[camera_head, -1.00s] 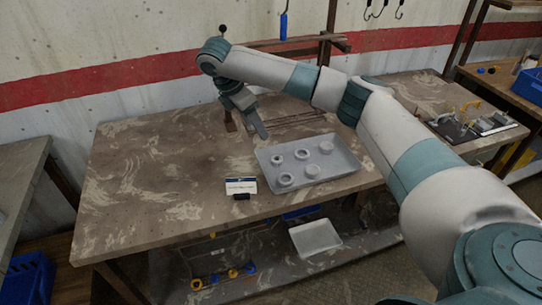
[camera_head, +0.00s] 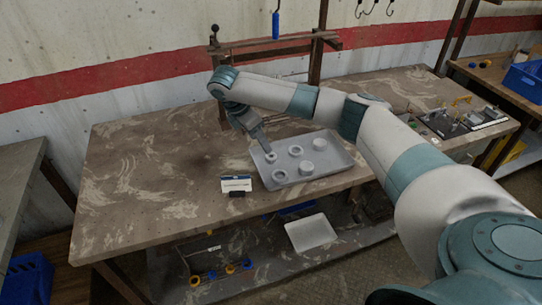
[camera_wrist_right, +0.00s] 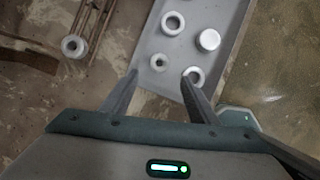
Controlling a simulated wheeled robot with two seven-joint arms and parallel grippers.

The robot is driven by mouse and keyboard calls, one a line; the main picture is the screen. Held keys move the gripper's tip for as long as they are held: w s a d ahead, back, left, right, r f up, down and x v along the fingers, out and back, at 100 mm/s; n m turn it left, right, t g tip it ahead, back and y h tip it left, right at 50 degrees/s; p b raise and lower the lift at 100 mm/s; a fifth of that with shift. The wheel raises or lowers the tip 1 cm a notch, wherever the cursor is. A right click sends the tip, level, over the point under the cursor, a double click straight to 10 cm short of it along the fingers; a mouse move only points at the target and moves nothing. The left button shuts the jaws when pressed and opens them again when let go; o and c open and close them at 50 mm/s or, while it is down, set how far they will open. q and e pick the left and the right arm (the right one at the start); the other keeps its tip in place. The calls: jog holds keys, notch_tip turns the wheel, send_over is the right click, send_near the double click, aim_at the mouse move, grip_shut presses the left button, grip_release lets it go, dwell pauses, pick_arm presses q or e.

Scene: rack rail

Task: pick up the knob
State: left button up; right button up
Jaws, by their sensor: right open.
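Several round pale pieces sit in a grey tray (camera_head: 335,165); I cannot tell for sure which is the knob. A ring (camera_wrist_right: 193,77) is close to the right finger. A wider ring (camera_wrist_right: 172,23) and a solid round cap (camera_wrist_right: 208,40) lie farther up. My right gripper (camera_wrist_right: 160,74) is open and empty, above the tray's back left; it also shows in the head view (camera_head: 267,149). My left gripper is not in view.
Thin rails (camera_wrist_right: 90,25) with another pale ring (camera_wrist_right: 72,46) lie outside the tray. A wooden frame (camera_head: 270,45) stands at the back. The table's left side (camera_head: 145,175) is clear.

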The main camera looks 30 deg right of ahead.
aim_at(268, 157)
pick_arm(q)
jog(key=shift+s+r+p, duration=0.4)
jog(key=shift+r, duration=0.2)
pick_arm(e)
jog(key=shift+x, duration=2)
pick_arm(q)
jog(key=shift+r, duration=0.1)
pick_arm(e)
jog(key=shift+d, duration=0.1)
jog(key=shift+d+f+p, duration=0.25)
jog(key=shift+f+p, duration=0.35)
jog(key=shift+p, duration=0.1)
jog(key=shift+p+x, duration=0.45)
jog(key=shift+x, duration=0.75)
jog(key=shift+w+d+f, duration=0.15)
jog(key=shift+d+f, duration=0.1)
jog(key=shift+f, duration=0.45)
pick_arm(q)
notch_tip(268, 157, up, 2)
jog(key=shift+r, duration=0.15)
pick_arm(e)
jog(key=shift+c, duration=0.6)
jog(key=c, duration=1)
